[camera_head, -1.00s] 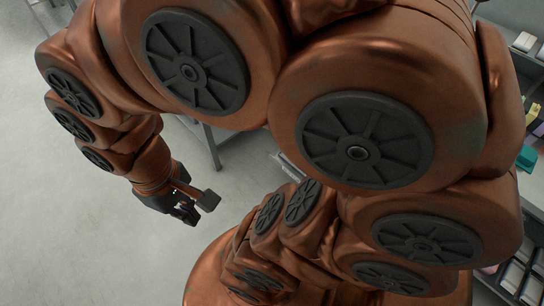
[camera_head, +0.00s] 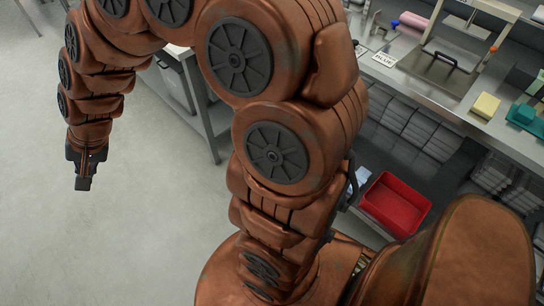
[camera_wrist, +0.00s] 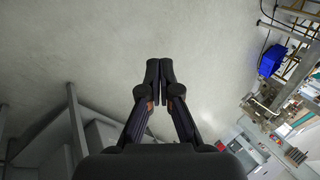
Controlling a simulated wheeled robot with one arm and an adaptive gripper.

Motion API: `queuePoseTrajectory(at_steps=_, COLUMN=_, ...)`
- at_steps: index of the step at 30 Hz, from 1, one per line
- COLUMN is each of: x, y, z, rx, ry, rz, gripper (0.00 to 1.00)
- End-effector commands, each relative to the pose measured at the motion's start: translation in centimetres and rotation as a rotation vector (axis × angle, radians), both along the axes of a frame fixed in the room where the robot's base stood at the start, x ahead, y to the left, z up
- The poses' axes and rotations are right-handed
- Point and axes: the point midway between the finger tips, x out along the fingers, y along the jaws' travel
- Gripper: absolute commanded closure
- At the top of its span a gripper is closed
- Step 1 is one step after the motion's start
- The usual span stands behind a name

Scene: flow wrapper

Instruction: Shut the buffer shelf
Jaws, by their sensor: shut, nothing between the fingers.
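My gripper (camera_head: 83,184) hangs at the left over the open floor in the head view. In the wrist view its fingers (camera_wrist: 159,66) are together with nothing between them, over bare floor. A low grey shelf (camera_head: 372,228) shows under the bench at the right, with a red tray (camera_head: 395,204) on it; I cannot tell for sure that this is the buffer shelf, or whether it is pulled out. My gripper is far from it, and my arm hides part of that area.
A steel bench (camera_head: 440,100) at the right carries a handled lid (camera_head: 445,62), a yellow block (camera_head: 486,105) and teal items (camera_head: 524,114). A table with grey legs (camera_head: 207,120) stands behind my arm. The wrist view shows a blue bin (camera_wrist: 271,60). Floor at left is clear.

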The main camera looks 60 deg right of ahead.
Motion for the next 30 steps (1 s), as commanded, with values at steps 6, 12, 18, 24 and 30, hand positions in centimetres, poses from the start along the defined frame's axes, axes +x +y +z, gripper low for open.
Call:
queuePoseTrajectory(at_steps=6, x=9.3, y=-1.4, z=-6.7, rx=0.152, ry=-0.046, rz=-0.345, gripper=1.00)
queuePoseTrajectory(at_steps=12, x=16.3, y=-5.6, z=-13.4, rx=0.256, ry=-0.079, rz=-0.695, gripper=1.00)
queuePoseTrajectory(at_steps=18, x=21.0, y=-12.5, z=-21.7, rx=0.308, ry=-0.117, rz=-1.070, gripper=1.00)
queuePoseTrajectory(at_steps=24, x=22.0, y=-21.0, z=-31.3, rx=0.298, ry=-0.177, rz=-1.452, gripper=1.00)
queuePoseTrajectory(at_steps=30, x=19.2, y=-30.3, z=-40.7, rx=0.221, ry=-0.284, rz=-1.821, gripper=1.00)
